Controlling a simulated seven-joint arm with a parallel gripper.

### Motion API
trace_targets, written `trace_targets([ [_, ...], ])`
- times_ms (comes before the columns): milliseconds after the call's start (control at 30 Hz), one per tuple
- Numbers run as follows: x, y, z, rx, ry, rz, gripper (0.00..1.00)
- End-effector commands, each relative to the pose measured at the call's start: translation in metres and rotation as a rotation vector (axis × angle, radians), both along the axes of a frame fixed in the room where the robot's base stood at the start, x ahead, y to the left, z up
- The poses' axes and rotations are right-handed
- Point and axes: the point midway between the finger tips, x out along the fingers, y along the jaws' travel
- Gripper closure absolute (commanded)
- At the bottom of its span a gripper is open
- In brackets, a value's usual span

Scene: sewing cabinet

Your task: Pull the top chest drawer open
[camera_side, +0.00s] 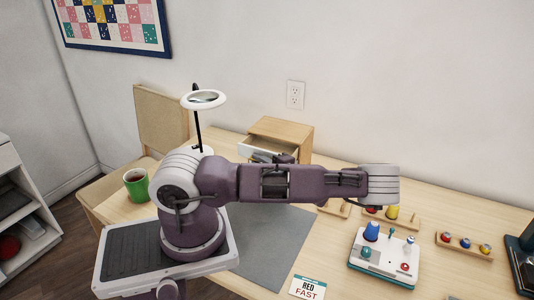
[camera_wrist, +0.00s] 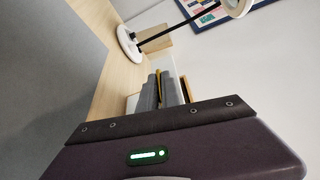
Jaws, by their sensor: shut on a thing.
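The small wooden chest (camera_side: 285,130) stands on the desk against the back wall. Its top drawer (camera_side: 268,146) is pulled out partway, with a pale inside showing; in the wrist view a white part of the drawer (camera_wrist: 166,66) shows past my fingers. My gripper (camera_wrist: 160,88) has its two grey fingers close together, with a narrow yellow piece, apparently the drawer's handle (camera_wrist: 159,80), between them. In the side view my arm crosses in front and hides the handle, most of the gripper and the chest's lower part.
A ring lamp (camera_side: 204,99) stands left of the chest, and a green mug (camera_side: 136,185) is at the left. A grey mat (camera_side: 268,248) lies in front. A toy board (camera_side: 385,258) and racks of spools (camera_side: 463,243) are at the right.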

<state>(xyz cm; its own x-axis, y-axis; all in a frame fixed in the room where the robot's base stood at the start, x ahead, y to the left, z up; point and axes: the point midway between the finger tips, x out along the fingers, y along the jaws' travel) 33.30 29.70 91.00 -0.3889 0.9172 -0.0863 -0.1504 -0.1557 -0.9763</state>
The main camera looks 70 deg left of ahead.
Motion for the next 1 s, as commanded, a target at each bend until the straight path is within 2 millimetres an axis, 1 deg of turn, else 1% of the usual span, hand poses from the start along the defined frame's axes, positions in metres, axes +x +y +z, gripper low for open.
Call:
trace_targets([
  [33,-0.005,-0.006,-0.001,-0.005,0.001,-0.005,1.0],
  [167,-0.014,-0.015,-0.001,-0.003,-0.002,-0.002,1.0],
  [467,-0.016,-0.015,-0.001,-0.003,-0.001,-0.001,1.0],
  [500,-0.016,-0.015,-0.001,-0.003,-0.001,-0.001,0.87],
  [567,-0.016,-0.015,-0.001,-0.003,-0.001,-0.001,0.76],
  [600,-0.016,-0.015,-0.001,-0.003,-0.001,-0.001,0.72],
  [867,-0.015,-0.016,0.0,-0.001,-0.001,-0.001,0.72],
  [933,-0.012,-0.021,0.0,-0.001,-0.003,-0.002,0.72],
  [1000,-0.007,-0.033,0.002,-0.003,-0.004,-0.004,0.72],
])
